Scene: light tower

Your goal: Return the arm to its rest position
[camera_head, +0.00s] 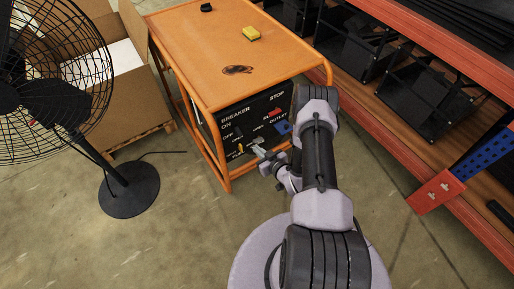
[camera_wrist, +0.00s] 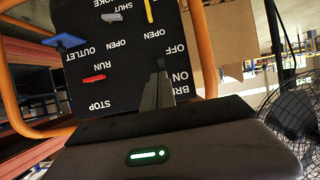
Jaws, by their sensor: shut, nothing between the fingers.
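My arm reaches forward in the head view and ends at my gripper (camera_head: 258,151), in front of the black control panel (camera_head: 240,116) of the orange cart. In the wrist view my gripper (camera_wrist: 160,66) shows as dark fingers, shut and empty, over the panel (camera_wrist: 125,60), which appears upside down. I cannot tell the gap between fingertips and panel. The wrist view shows a red lever (camera_wrist: 94,79) by RUN, a grey lever (camera_wrist: 112,17), a yellow lever (camera_wrist: 149,11) and a blue handle (camera_wrist: 68,42) by OUTLET. My arm hides part of the panel in the head view.
The orange cart (camera_head: 200,50) carries a yellow block (camera_head: 251,33) and a small black item (camera_head: 206,7). A black fan (camera_head: 129,190) and an open cardboard box (camera_head: 125,95) stand left. An orange-edged shelf (camera_head: 400,150) runs along the right. Floor at front left is clear.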

